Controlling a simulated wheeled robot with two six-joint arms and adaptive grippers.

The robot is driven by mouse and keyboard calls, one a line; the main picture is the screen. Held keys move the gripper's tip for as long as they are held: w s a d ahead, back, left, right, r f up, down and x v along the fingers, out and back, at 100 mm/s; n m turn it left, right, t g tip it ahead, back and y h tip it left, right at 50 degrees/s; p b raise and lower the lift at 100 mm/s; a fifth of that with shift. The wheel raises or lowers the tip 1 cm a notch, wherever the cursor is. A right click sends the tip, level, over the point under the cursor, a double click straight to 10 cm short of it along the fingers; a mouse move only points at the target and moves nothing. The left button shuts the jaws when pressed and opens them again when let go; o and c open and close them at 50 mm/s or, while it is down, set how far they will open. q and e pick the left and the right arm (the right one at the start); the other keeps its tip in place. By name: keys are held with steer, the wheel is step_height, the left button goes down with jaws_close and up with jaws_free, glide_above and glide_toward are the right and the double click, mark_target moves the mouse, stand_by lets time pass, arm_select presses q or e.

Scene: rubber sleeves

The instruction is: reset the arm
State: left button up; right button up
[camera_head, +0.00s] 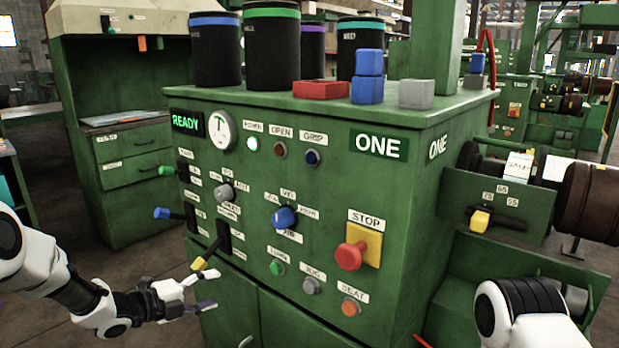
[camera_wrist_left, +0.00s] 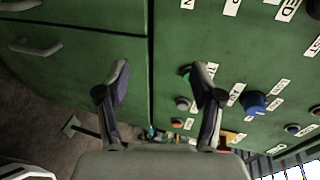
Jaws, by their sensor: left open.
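My left gripper (camera_head: 212,292) is open, in front of the lower left of the green machine cabinet (camera_head: 390,210) labelled ONE. It shows just below the yellow-tipped lever (camera_head: 199,264); I cannot tell whether they touch. In the left wrist view, the open left gripper (camera_wrist_left: 162,85) has only the green cabinet face between its fingers, nothing held. My right arm (camera_head: 530,312) shows at the lower right in the head view; its gripper is out of the picture.
The panel carries a blue-tipped lever (camera_head: 161,213), a green-tipped lever (camera_head: 166,171), a blue knob (camera_head: 284,217) and a red stop button (camera_head: 350,255). Blue blocks (camera_head: 367,90), a grey block (camera_head: 416,94) and a red tray (camera_head: 321,89) stand on top. Brown rollers (camera_head: 590,203) stick out at right.

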arm_select(q)
steer(key=s+d+f+n+g+y, duration=0.1)
steer(key=s+d+f+n, duration=0.1)
steer(key=s+f, duration=0.35)
steer(key=s+d+f+n+g+y, duration=0.1)
steer(key=s+d+f+n, duration=0.2)
steer(key=f, duration=0.6)
steer(key=s+f+n+g+y, duration=0.25)
steer(key=s+f+n, duration=0.4)
steer(key=s, duration=0.45)
steer(key=s+f+n+g+y, duration=0.25)
steer(key=s+f+n, duration=0.25)
steer(key=s+f, duration=0.5)
steer(key=s+a+r+n+g+y, duration=0.2)
steer(key=s+a+n, duration=0.1)
steer(key=s+n, duration=0.3)
steer(key=s+a+r+n+g+y, duration=0.1)
steer(key=s+a+n+g, duration=0.15)
steer(key=s+n, duration=0.4)
step_height(320, 180, up, 20)
steer(key=s+m+p, duration=0.1)
steer(key=m+p, duration=0.1)
steer(key=p, duration=1.8)
steer(key=shift+s+t, duration=0.1)
steer(key=shift+t, duration=0.15)
